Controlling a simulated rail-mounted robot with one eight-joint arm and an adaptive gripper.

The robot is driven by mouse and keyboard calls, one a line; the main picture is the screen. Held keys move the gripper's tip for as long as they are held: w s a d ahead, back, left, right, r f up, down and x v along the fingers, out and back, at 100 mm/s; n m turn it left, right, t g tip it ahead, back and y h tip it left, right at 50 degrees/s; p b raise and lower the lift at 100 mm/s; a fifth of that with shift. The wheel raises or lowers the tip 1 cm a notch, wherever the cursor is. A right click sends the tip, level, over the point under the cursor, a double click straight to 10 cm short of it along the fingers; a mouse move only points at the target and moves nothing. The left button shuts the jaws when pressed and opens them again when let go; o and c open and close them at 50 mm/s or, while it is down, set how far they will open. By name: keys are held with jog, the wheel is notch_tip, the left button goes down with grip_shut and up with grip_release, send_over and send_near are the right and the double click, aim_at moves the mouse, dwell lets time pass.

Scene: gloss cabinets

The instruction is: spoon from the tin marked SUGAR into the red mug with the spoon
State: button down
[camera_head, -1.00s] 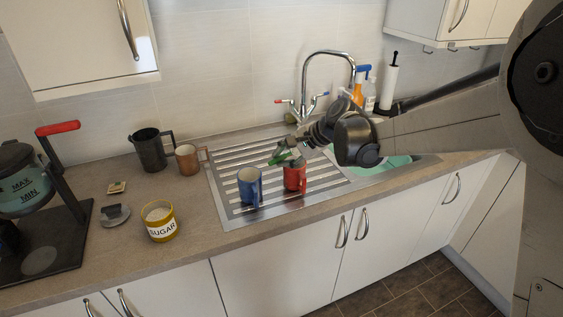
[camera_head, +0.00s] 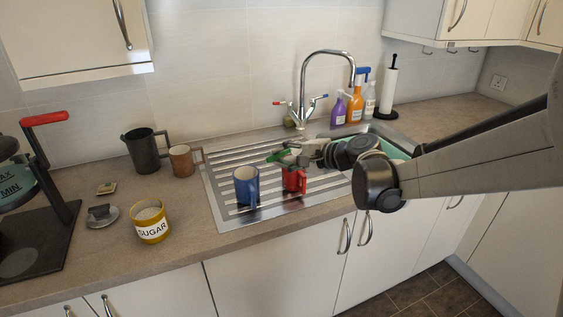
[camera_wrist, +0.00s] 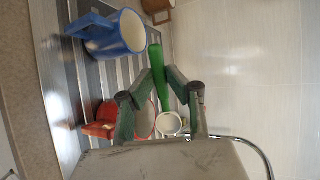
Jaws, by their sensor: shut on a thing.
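My gripper (camera_head: 290,155) is above the red mug (camera_head: 293,181) on the draining board. It is shut on a green spoon (camera_head: 277,156), which points left out of the jaws. In the wrist view the spoon (camera_wrist: 157,65) runs between the two fingertips (camera_wrist: 160,76). I cannot clearly make out its bowl or whether it carries anything. The red mug also shows in the wrist view (camera_wrist: 98,121), partly behind a finger. The yellow tin marked SUGAR (camera_head: 151,229) stands open on the worktop at the left, with pale contents, well away from my gripper.
A blue mug (camera_head: 246,187) stands just left of the red mug. A grey lid (camera_head: 102,216) lies beside the tin. The tap (camera_head: 303,90) rises behind my gripper.

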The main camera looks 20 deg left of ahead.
jog(key=shift+f, duration=0.15)
jog(key=shift+a+r+p, duration=0.1)
jog(key=shift+r+p, duration=0.3)
jog(key=shift+p, duration=0.05)
jog(key=g+h+p, duration=0.1)
jog(key=h+p, duration=0.1)
jog(key=r+g+h+p, duration=0.1)
jog(key=h, duration=0.1)
jog(key=a+h+p, duration=0.1)
jog(key=h+p, duration=0.1)
jog(key=shift+w+r+g+p, duration=0.2)
jog(key=shift+g+p, duration=0.1)
jog(key=shift+g, duration=0.1)
jog(key=h, duration=0.1)
jog(key=h+p, duration=0.1)
jog(key=g+h+p, duration=0.1)
jog(key=shift+w+a+r+n, duration=0.15)
jog(key=shift+r+n, duration=0.1)
jog(key=shift+n, duration=0.15)
jog(key=h, duration=0.1)
jog(key=g+h, duration=0.1)
jog(key=h+p, duration=0.1)
jog(key=h, duration=0.1)
jog(key=shift+a+r+g, duration=0.2)
jog(key=shift+r+g, duration=0.05)
jog(key=shift+g, duration=0.05)
